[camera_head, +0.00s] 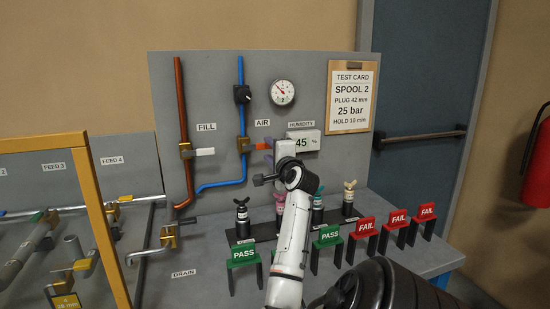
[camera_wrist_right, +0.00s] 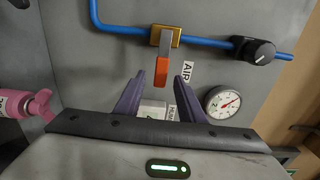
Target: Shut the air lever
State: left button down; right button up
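The air valve (camera_head: 243,145) sits on the vertical blue pipe (camera_head: 241,115) on the grey panel, left of the AIR label. Its orange-tipped lever (camera_head: 262,146) sticks out to the right, across the pipe. In the right wrist view the brass valve body (camera_wrist_right: 165,37) and orange lever tip (camera_wrist_right: 161,74) show just beyond my finger ends, the lever at right angles to the pipe. My right gripper (camera_wrist_right: 158,92) is open, with its purple fingers apart and nothing held. In the head view the right gripper (camera_head: 264,173) is below the lever, partly hidden. My left gripper is out of view.
A black knob (camera_head: 242,94) sits higher on the blue pipe. A gauge (camera_head: 282,92) and a humidity box (camera_head: 304,141) are to the right. The fill valve (camera_head: 186,151) is left on the copper pipe. Bottles and green and red signs (camera_head: 366,227) stand on the bench.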

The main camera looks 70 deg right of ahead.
jog(key=v, duration=0.6)
jog(key=shift+d, duration=0.1)
dwell(0.4)
